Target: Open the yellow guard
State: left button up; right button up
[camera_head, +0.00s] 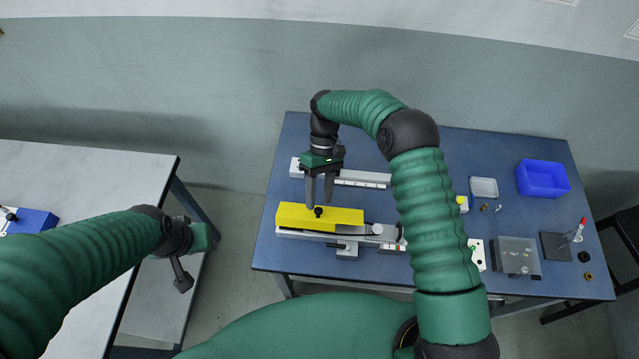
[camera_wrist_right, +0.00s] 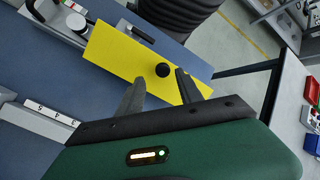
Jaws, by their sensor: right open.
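The yellow guard (camera_head: 338,217) lies along the top of a grey rail assembly on the blue table, with a black knob (camera_head: 318,212) on it. In the right wrist view the guard (camera_wrist_right: 115,55) is a flat yellow plate and its black knob (camera_wrist_right: 163,70) stands near the fingertips. My right gripper (camera_head: 319,199) points down at the guard's left part, its fingers apart on either side of the knob. In the wrist view the gripper (camera_wrist_right: 160,78) is open; I cannot tell whether it touches the knob. My left gripper (camera_head: 183,280) hangs between the tables; its fingers are unclear.
Behind the guard is a white rail (camera_head: 362,179). To the right on the blue table are a blue bin (camera_head: 543,179), a white tray (camera_head: 484,187), a grey box (camera_head: 517,257) and a red-handled clamp (camera_head: 579,230). A white table (camera_head: 90,170) stands left.

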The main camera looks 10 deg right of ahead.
jog(key=b+v, duration=0.1)
jog(key=v, duration=1)
jog(key=shift+w, duration=0.2)
jog(key=shift+r, duration=0.1)
